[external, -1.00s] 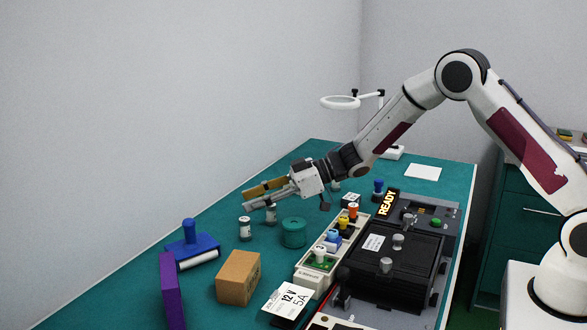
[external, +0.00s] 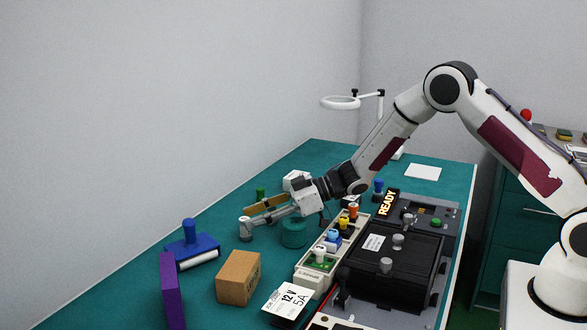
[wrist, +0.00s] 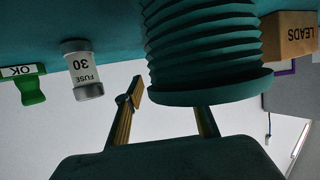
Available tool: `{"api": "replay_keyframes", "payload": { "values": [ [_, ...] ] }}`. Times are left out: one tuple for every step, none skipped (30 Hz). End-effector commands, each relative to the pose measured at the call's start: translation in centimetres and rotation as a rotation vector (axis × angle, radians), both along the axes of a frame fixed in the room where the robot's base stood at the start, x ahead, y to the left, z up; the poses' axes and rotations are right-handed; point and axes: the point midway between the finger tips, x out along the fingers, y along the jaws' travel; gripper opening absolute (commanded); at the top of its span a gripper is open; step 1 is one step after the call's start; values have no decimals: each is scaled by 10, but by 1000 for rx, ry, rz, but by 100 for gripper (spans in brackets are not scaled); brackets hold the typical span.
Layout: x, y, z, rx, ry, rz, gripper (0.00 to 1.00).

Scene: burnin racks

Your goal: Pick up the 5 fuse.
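No fuse marked 5 can be read in these frames. A white-and-grey fuse marked 30 (wrist: 82,70) is left of my gripper in the wrist view. In the external view a fuse (external: 245,229) stands upright on the bench by my fingertips; its label is too small to read. My gripper (external: 266,213) is low over the bench, its two fingers apart, with no object seen held. In the wrist view my gripper (wrist: 170,105) is also spread, with a teal ribbed cylinder (wrist: 205,45) just ahead, partly overlapping the right finger.
The teal cylinder (external: 294,234) is below my gripper. A green OK stamp (wrist: 32,88), cardboard LEADS box (external: 238,278), blue stamp-like tool (external: 192,243) and purple block (external: 171,290) are nearby. The rack (external: 398,262) and the fuse-like pieces strip (external: 312,276) lie right.

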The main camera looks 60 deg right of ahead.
Motion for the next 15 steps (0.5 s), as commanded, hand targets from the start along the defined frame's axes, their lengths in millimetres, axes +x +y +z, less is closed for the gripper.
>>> {"api": "replay_keyframes", "payload": {
  "values": [
    [0, 0, -8, 0, 3, -1, 39],
    [3, 2, -8, 0, 0, 0, 39],
    [7, 5, -8, 0, -3, 2, 39],
    [10, 7, -10, 0, -1, 1, 39],
    [12, 9, -11, 0, -1, 1, 39],
    [15, 10, -12, 0, 0, 1, 39],
    [17, 11, -13, -1, -1, 0, 39],
    [18, 12, -14, -1, 0, 0, 39],
    [20, 13, -14, -1, -1, -1, 39],
    [21, 14, -14, -1, -1, -1, 39],
    [22, 15, -15, -1, -1, -1, 39],
    [23, 15, -15, -1, -1, -1, 39],
    [23, 15, -16, -1, -1, -1, 39],
    [24, 16, -16, 0, 0, -1, 39],
    [24, 16, -16, 0, 0, -1, 39]
  ]
}}
